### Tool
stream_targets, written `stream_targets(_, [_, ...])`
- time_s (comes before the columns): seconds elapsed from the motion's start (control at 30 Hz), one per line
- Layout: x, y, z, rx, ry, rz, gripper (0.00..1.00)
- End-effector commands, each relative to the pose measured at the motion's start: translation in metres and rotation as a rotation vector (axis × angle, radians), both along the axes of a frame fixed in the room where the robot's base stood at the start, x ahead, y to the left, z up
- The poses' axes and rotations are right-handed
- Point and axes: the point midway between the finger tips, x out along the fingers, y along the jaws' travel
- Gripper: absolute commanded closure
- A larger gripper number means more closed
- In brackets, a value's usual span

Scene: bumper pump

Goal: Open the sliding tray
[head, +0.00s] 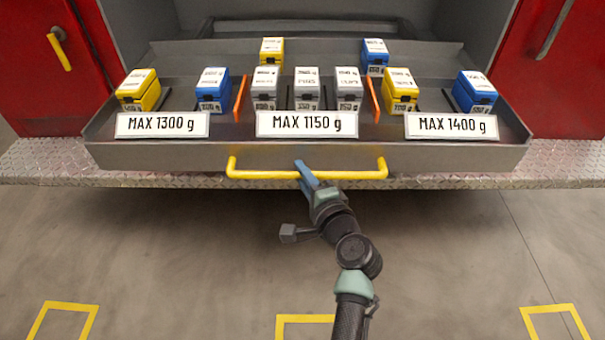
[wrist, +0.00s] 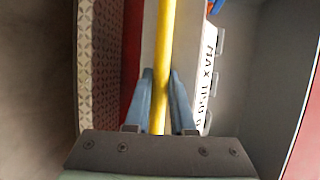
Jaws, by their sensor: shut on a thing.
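The sliding tray (head: 208,156) is a wide grey metal tray in the red vehicle's compartment. In the head view its front edge lies over the diamond-plate step. A yellow bar handle (head: 250,174) runs across the middle of its front and also shows in the wrist view (wrist: 165,50). The fingertips partly hide the bar in the head view.
Yellow, blue and grey labelled boxes stand in the tray behind plates reading MAX 1300 g (head: 162,125), MAX 1150 g (head: 307,124) and MAX 1400 g (head: 451,126). Orange dividers (head: 240,97) flank the middle. Red doors (head: 35,90) stand at both sides. The floor (head: 180,250) in front is clear, with yellow markings.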

Motion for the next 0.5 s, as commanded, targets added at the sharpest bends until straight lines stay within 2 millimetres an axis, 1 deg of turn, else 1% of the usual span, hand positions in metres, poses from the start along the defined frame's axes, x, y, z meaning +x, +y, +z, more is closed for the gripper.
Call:
stream_targets(0.23, [0.0007,0.0002,0.0011,0.0,-0.002,0.0,1.0])
stream_targets(0.27, [0.0007,0.0002,0.0012,0.0,-0.002,0.0,0.76])
stream_targets(0.3, [0.0007,0.0001,0.0012,0.0,-0.002,-0.001,0.69])
stream_targets(0.37, [0.0007,0.0001,0.0012,0.0,-0.002,-0.001,0.58])
stream_targets(0.4, [0.0007,0.0001,0.0012,0.0,-0.002,-0.001,0.51])
stream_targets(0.43, [0.0008,0.0001,0.0013,0.0,-0.002,-0.001,0.48])
stream_targets(0.5, [0.0007,0.0001,0.0013,0.0,-0.002,-0.001,0.48])
